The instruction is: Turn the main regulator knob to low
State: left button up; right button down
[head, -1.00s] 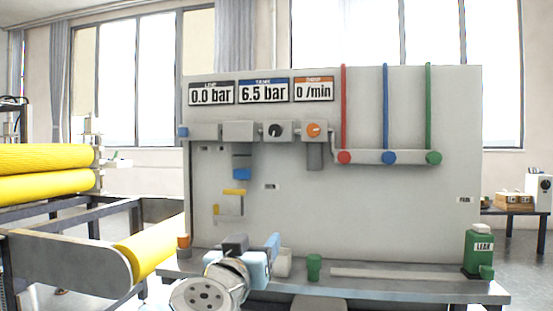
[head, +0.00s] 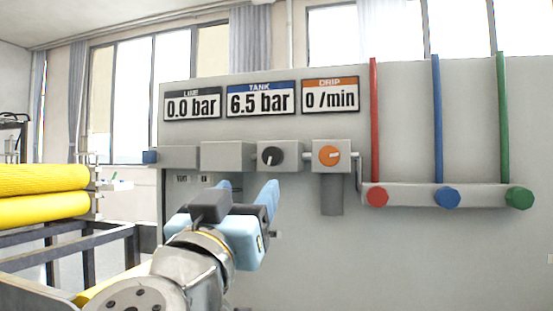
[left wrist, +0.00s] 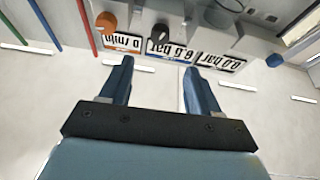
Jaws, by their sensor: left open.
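The black knob (head: 270,156), which I take for the main regulator knob, sits on a grey block on the panel under the TANK display (head: 260,98). Its pale mark points to the lower left. It also shows in the left wrist view (left wrist: 162,32), ahead of the fingers and roughly between them. My left gripper (head: 247,190) is open and empty, just below and in front of the knob, apart from it. The two blue fingers also show in the left wrist view (left wrist: 157,68). My right gripper is in neither view.
An orange knob (head: 329,156) sits close to the right of the black one. Red (head: 376,197), blue (head: 446,197) and green (head: 519,197) valve knobs with coloured pipes are farther right. LINE reads 0.0 bar, TANK 6.5 bar, DRIP 0 /min.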

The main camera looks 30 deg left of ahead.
aim_at(271, 158)
pick_arm(q)
jog(key=x, duration=1.3)
jog(key=shift+w+a, duration=0.15)
jog(key=shift+w, duration=0.05)
jog(key=c, duration=1)
jog(key=shift+c, duration=0.2)
